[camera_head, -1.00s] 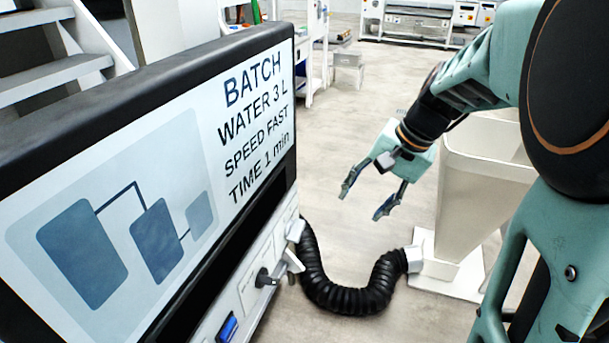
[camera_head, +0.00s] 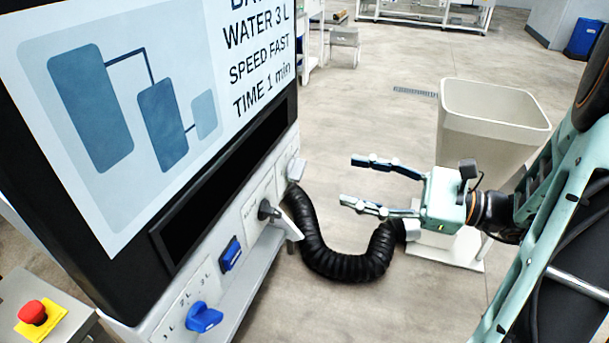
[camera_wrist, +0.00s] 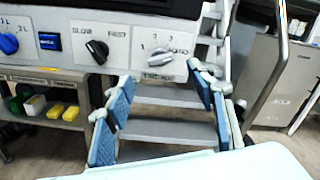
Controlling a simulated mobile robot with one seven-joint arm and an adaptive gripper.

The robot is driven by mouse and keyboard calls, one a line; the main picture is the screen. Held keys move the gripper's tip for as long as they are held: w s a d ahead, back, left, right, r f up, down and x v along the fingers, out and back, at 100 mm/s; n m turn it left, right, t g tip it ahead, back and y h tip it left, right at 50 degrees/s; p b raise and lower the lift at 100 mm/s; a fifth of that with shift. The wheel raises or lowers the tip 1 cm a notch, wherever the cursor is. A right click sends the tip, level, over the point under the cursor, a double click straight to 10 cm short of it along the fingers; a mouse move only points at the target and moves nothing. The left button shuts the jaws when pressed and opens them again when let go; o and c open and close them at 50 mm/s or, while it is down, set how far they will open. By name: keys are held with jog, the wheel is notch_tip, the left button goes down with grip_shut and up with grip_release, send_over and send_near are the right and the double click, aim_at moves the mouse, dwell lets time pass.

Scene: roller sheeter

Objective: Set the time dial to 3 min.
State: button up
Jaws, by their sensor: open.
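The time dial is a pale knob (camera_wrist: 160,56) on the white control panel in the wrist view, with small numerals around it. Its pointer direction is too blurred to read. In the head view a pale knob at the panel's far end (camera_head: 297,169) appears to be the same dial. The screen (camera_head: 160,90) reads WATER 3 L, SPEED FAST, TIME 1 min. My gripper (camera_head: 350,181) is open and empty, pointing left toward the panel with a gap of floor between. In the wrist view its blue-padded fingers (camera_wrist: 163,82) stand apart below the dial.
A black speed knob (camera_wrist: 97,51), blue switch (camera_wrist: 50,41) and blue water knob (camera_wrist: 9,44) sit left of the dial. A black corrugated hose (camera_head: 345,262) curves below my gripper. A pale bin (camera_head: 485,130) stands behind it. A red emergency button (camera_head: 32,312) is at lower left.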

aim_at(303, 170)
jog(key=x, duration=1)
jog(key=shift+w+a, duration=0.1)
jog(key=shift+a, duration=0.15)
jog(key=c, duration=1.2)
jog(key=shift+o, duration=0.2)
jog(key=shift+f+b, duration=0.1)
jog(key=shift+b, duration=0.25)
